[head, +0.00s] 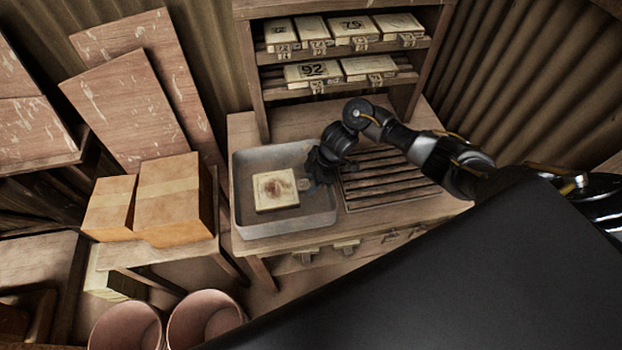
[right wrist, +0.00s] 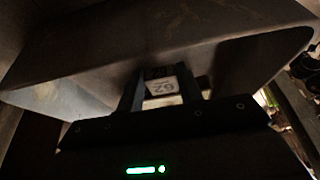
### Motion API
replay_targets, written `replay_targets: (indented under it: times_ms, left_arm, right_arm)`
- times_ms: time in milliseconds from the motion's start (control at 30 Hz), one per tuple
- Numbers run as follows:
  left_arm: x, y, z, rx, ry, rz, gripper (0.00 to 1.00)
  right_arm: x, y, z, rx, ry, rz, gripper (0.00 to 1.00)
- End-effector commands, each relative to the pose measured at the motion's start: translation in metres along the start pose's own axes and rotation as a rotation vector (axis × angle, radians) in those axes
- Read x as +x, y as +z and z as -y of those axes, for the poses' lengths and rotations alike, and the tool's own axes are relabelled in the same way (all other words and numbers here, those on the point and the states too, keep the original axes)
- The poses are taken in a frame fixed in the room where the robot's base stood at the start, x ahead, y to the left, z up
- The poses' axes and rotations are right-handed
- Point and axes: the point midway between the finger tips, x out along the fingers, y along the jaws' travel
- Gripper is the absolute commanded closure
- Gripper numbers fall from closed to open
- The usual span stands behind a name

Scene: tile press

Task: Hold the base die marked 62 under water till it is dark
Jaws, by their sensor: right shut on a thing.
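The base die (head: 277,203) is a pale, cream square block with a brownish blotch on the middle of its top. It is inside the grey metal basin (head: 243,222) on the bench. My right gripper (head: 310,178) reaches over the basin's right side and is shut on the die's right edge. In the right wrist view, a pale label reading 62 (right wrist: 162,86) shows between the two fingers. The water surface is hard to make out, so I cannot tell how deep the die sits. The outer part of its top looks light. My left gripper is not in view.
A slatted rack (head: 390,180) lies right of the basin, under my right arm. A shelf (head: 340,68) behind holds several numbered dies, one marked 92 (head: 312,71). Cardboard boxes (head: 172,198) stand left of the basin, and two round tubs (head: 205,318) below.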

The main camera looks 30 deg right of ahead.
Motion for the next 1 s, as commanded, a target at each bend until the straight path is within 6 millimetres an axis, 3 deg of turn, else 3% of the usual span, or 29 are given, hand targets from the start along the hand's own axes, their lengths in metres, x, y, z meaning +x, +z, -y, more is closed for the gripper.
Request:
replay_targets:
  times_ms: [400, 1000]
  left_arm:
    - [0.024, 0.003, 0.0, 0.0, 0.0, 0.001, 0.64]
    - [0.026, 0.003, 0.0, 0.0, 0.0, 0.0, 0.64]
  right_arm:
    - [0.032, 0.013, 0.0, 0.0, 0.0, 0.0, 1.0]
    - [0.036, 0.015, 0.0, 0.0, 0.0, 0.0, 1.0]
